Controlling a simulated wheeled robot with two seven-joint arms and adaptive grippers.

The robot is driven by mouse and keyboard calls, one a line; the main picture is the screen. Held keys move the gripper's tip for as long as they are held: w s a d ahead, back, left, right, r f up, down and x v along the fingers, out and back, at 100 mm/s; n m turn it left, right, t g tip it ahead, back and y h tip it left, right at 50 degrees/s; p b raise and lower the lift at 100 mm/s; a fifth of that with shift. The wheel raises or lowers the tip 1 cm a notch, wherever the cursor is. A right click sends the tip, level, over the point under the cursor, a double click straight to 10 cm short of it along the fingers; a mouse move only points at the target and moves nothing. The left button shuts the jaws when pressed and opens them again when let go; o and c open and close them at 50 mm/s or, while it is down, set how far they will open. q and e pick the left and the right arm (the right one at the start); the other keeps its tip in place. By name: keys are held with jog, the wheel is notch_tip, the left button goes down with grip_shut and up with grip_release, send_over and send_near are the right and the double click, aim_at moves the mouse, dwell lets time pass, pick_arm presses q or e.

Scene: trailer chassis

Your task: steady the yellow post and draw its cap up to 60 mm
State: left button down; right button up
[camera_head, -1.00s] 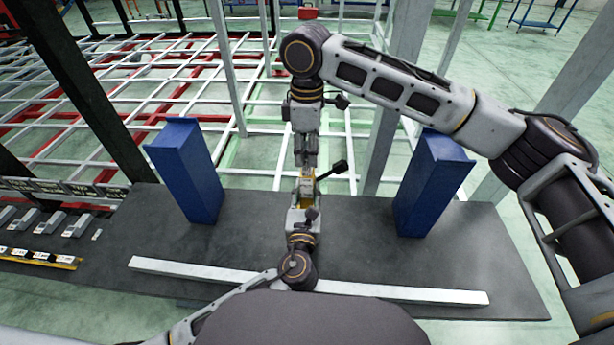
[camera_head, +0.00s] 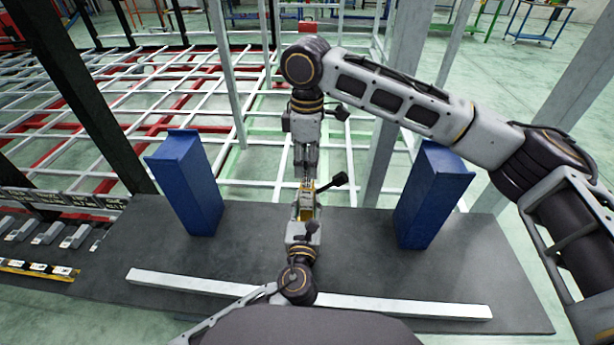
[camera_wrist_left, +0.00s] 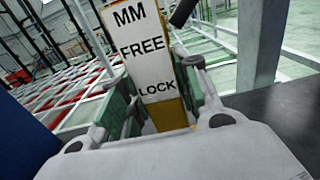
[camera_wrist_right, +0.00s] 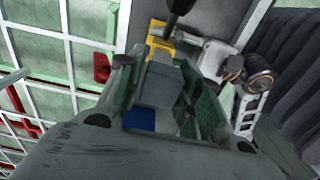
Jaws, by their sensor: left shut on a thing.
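The yellow post (camera_head: 306,207) stands upright at the middle of the dark table. In the left wrist view, the post (camera_wrist_left: 172,118) carries a white label reading MM, FREE and LOCK. My left gripper (camera_head: 304,222) is shut on the post from the near side. My right gripper (camera_head: 306,176) points down just above the post. In the right wrist view, a grey block, perhaps the cap (camera_wrist_right: 155,88), lies between its green pads; I cannot tell whether they press on it. A black lever (camera_head: 330,181) sticks out to the right at the post's top.
A blue block stands on the left (camera_head: 188,185) and another on the right (camera_head: 432,195). A pale bar (camera_head: 190,284) lies along the table's (camera_head: 380,262) near side. Behind is the white and red chassis lattice (camera_head: 120,110). Grey uprights flank my right arm.

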jog(key=o, duration=0.3)
jog(key=shift+r, duration=3.5)
jog(key=shift+c, duration=0.4)
